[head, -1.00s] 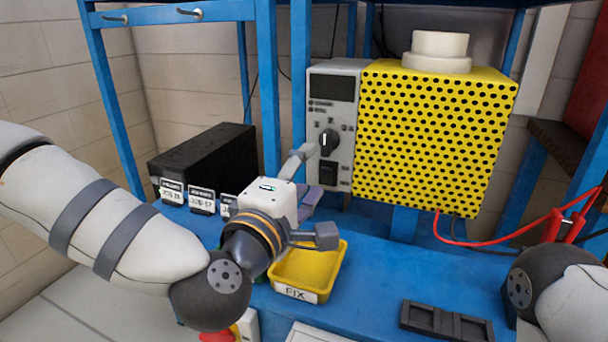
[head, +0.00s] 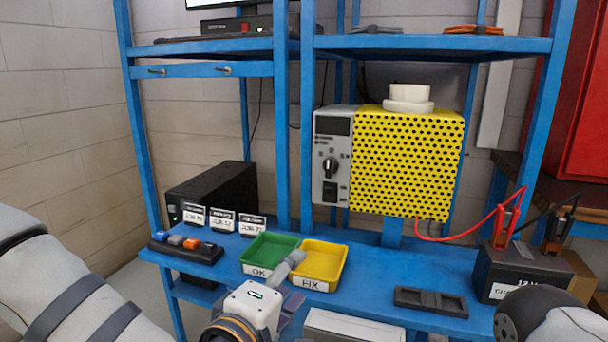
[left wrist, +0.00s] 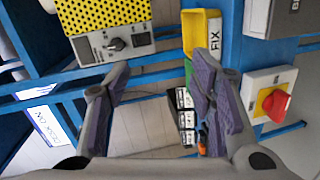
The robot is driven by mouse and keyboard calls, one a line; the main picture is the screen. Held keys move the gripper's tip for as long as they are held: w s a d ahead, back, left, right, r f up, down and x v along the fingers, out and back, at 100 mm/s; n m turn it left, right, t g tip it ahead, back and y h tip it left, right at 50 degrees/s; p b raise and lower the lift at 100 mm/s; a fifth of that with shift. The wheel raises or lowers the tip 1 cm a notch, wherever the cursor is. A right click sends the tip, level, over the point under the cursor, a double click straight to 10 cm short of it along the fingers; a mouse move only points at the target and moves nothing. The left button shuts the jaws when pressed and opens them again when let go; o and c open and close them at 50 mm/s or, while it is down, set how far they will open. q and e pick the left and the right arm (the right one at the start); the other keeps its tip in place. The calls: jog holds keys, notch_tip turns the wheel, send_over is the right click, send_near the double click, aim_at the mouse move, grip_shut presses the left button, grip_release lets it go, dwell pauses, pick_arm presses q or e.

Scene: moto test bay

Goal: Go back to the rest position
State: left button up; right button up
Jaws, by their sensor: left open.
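My left gripper (head: 291,303) is low in the head view, in front of the yellow FIX tray and the green OK tray. It is open. In the left wrist view the two purple-padded fingers (left wrist: 162,75) stand wide apart with nothing between them. The grey control panel with its black knob (head: 330,167) is well behind the gripper and apart from it. In the head view only a dark joint and pale link of my right arm show at the lower right; the right gripper is out of view.
On the blue bench stand the green OK tray (head: 270,252), the yellow FIX tray (head: 318,262), a dark holder (head: 431,301) and a black battery (head: 520,270) with red and black clamps. A yellow perforated box (head: 408,160) is behind. A red knob (left wrist: 276,104) shows in the left wrist view.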

pick_arm(q)
jog(key=s+a+f+m+g+y, duration=0.1)
jog(key=s+f+m+g, duration=0.15)
jog(key=s+f, duration=0.4)
jog(key=s+a+f+m+g, duration=0.2)
jog(key=s+f+g, duration=0.15)
jog(key=f, duration=0.55)
jog(key=s+a+f+m+g+y, duration=0.1)
jog(key=s+f+m+g, duration=0.15)
jog(key=s+f, duration=0.4)
jog(key=s+a+f+m+g+y, duration=0.2)
jog(key=s+a+f+g, duration=0.2)
jog(key=s+a, duration=0.3)
jog(key=s+a+f+m+g+y+p, duration=0.1)
jog(key=s+a+f+g, duration=0.3)
jog(key=s, duration=1.2)
jog(key=a+m+g+y, duration=0.1)
jog(key=a, duration=0.3)
jog(key=shift+a+f+m, duration=0.2)
jog(key=shift+a+m, duration=0.05)
jog(key=shift+m, duration=0.15)
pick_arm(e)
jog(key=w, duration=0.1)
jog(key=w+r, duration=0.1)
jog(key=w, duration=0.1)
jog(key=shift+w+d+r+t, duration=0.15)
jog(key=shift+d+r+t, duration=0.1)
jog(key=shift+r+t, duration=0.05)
